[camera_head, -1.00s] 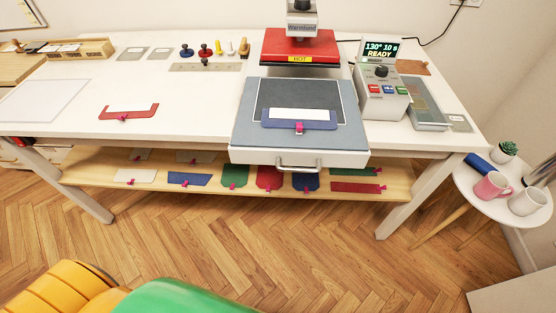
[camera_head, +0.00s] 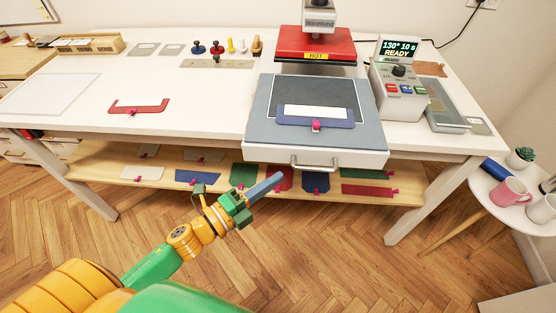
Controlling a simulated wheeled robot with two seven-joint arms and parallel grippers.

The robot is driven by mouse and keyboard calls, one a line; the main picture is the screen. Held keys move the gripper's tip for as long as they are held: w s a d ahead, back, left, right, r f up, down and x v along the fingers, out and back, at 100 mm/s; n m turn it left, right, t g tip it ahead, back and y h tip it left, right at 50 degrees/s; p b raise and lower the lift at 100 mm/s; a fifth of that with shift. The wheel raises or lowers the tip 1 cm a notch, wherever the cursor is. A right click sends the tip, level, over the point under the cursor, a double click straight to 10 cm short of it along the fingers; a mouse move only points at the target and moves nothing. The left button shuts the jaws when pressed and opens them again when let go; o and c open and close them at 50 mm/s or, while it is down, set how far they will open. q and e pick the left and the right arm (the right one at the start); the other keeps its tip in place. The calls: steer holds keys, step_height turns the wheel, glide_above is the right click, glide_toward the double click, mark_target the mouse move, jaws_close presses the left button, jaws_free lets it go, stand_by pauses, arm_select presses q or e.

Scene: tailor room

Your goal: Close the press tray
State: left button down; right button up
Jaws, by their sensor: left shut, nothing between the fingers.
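The press tray (camera_head: 262,137) is pulled out toward me in front of the heat press. It has a grey-blue top with a dark pad (camera_head: 293,92), and a blue piece (camera_head: 316,123) with a white strip and pink tab lies on it. A metal bar handle (camera_head: 315,164) is on the white tray front. The press head (camera_head: 316,44) is red, marked HOT, and sits raised behind the tray. My left gripper (camera_head: 276,179) is shut and empty, below and left of the handle and apart from it. My right gripper is not in view.
A control box (camera_head: 399,92) reading 130° 10 s READY stands right of the tray. A wooden shelf (camera_head: 220,180) with coloured pieces runs under the table. A round side table (camera_head: 518,205) with mugs is at the right. The white tabletop (camera_head: 205,100) left of the tray is mostly clear.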

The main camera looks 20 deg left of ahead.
mark_target(291, 156)
arm_select(q)
steer(key=w, duration=0.4)
steer(key=shift+w, duration=0.1)
steer(key=shift+w+a, duration=0.2)
steer(key=shift+w, duration=0.3)
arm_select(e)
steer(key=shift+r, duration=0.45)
